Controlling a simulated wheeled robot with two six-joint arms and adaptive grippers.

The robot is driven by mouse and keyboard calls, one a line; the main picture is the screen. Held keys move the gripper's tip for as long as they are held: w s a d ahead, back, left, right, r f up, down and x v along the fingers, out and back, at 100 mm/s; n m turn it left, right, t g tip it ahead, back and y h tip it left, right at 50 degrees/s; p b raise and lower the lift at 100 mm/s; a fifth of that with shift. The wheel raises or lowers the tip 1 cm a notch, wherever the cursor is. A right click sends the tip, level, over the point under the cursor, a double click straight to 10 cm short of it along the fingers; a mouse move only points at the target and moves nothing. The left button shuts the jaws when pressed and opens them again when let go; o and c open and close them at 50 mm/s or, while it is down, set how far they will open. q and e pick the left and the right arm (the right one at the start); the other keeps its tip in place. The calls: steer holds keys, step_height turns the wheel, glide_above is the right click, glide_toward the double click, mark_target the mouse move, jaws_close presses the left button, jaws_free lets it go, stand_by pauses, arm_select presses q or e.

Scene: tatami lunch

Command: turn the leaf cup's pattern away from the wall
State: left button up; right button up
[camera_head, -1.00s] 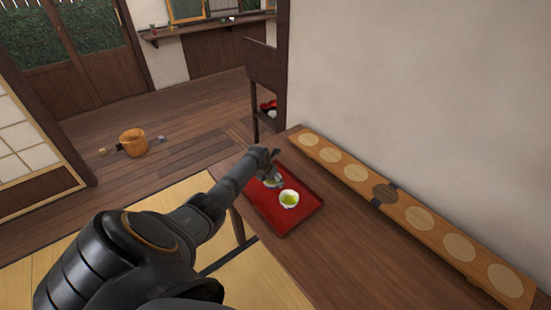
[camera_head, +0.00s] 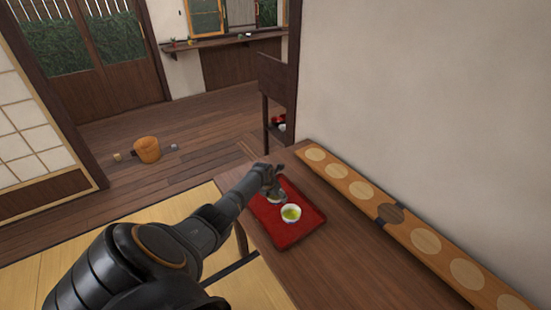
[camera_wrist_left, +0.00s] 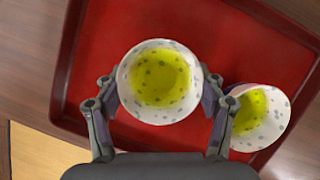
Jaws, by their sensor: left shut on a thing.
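Two white cups of green tea are over the red tray (camera_head: 290,236). My left gripper (camera_head: 274,193) is shut on one cup (camera_wrist_left: 128,98), a finger on each side of its wall. In the left wrist view this cup has grey-green spots and its mouth faces the camera. In the head view the gripper mostly hides it. The other cup (camera_head: 291,214) stands on the tray close by; it also shows in the left wrist view (camera_wrist_left: 272,126), right beside the right-hand finger. I cannot tell which is the leaf cup, or whether the held cup touches the tray. My right gripper is not in view.
The tray lies on a dark wooden table (camera_head: 340,257). A long board with pale discs (camera_head: 360,190) runs along the plain wall (camera_head: 430,110) at the right. A wooden bucket (camera_head: 147,150) stands on the floor at the back left.

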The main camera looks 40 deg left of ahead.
arm_select(q)
steer(key=shift+f, duration=0.25)
steer(key=o, duration=1.2)
steer(key=shift+r, duration=0.1)
steer(key=shift+o, duration=0.8)
steer(key=shift+r+p, duration=2.5)
steer(key=shift+p, duration=0.35)
steer(key=shift+f, duration=0.15)
